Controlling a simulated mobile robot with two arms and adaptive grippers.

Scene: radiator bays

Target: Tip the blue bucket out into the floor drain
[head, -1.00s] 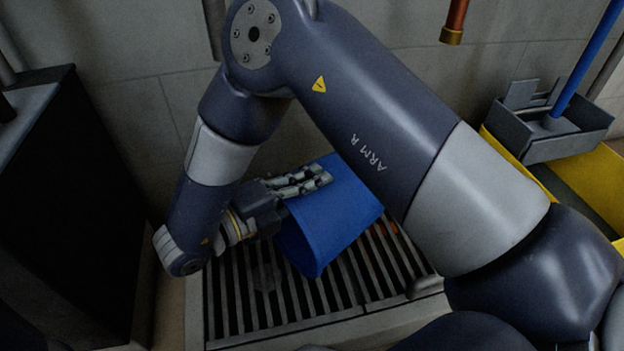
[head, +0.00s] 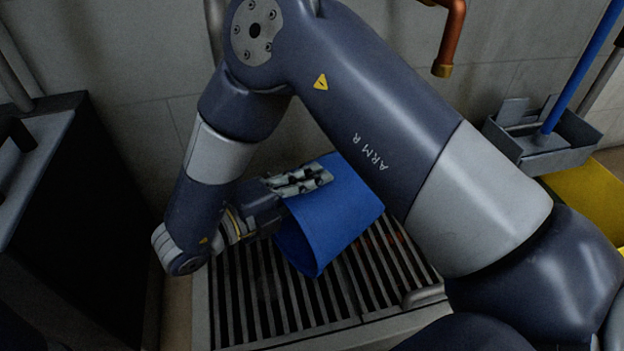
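The blue bucket (head: 330,221) is tilted far over on its side above the floor drain. Its mouth points down to the lower left, and part of its far end is hidden behind my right arm. My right gripper (head: 303,180) has its fingers against the bucket's upper side and appears shut on it. The floor drain (head: 265,307) is a slatted metal grate in a pale frame under the bucket. No liquid shows coming out of the bucket. My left gripper is not in view.
A dark box-like unit (head: 75,200) stands at the left. A copper pipe (head: 450,40) hangs down at the top right. A grey caddy (head: 545,140) with a blue pole and a yellow container (head: 592,195) stand at the right. A tiled wall is behind.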

